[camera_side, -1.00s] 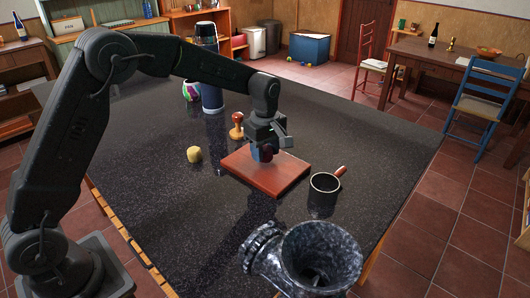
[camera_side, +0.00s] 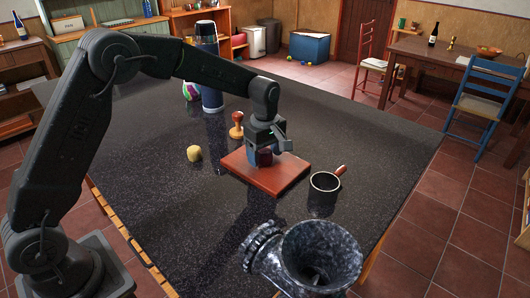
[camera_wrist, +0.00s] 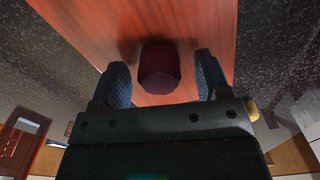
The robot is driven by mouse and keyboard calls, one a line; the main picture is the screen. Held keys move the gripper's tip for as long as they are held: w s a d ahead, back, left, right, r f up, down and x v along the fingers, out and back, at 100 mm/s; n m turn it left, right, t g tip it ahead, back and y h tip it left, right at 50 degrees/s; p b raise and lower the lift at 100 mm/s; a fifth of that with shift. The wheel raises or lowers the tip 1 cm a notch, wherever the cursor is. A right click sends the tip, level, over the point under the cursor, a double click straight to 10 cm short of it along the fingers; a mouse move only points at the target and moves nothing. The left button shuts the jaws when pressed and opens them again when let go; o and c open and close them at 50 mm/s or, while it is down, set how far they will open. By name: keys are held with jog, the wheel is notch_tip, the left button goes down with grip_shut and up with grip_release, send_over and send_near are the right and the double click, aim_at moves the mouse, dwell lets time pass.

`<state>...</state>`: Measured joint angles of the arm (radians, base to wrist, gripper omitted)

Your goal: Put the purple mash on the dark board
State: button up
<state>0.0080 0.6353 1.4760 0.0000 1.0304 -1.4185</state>
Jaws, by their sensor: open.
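The purple mash (camera_side: 264,157), a small dark maroon lump, rests on the board (camera_side: 262,180), which looks reddish-brown. In the wrist view the mash (camera_wrist: 160,66) stands between the two blue finger pads of my gripper (camera_wrist: 162,78), with a gap on each side. The board (camera_wrist: 205,22) fills the middle of that view behind it. My gripper (camera_side: 267,155) is open, low over the board around the mash. In the side view, part of the mash is hidden by the gripper.
A large marbled vessel (camera_side: 318,257) is in front.

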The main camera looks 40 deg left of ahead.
aim_at(265, 157)
notch_tip(265, 157, up, 12)
jog(key=shift+r, duration=0.25)
jog(key=s+r+m+t, duration=0.2)
jog(key=s+r+m, duration=0.3)
jog(key=s, duration=0.3)
jog(key=s+f+m+t, duration=0.1)
jog(key=s+m, duration=0.4)
jog(key=s, duration=0.6)
jog(key=s+f+m+t, duration=0.2)
jog(key=s+m, duration=0.4)
jog(key=s, duration=0.4)
jog(key=shift+s+a+t, duration=0.2)
jog(key=shift+s+t, duration=0.1)
jog(key=shift+s, duration=0.1)
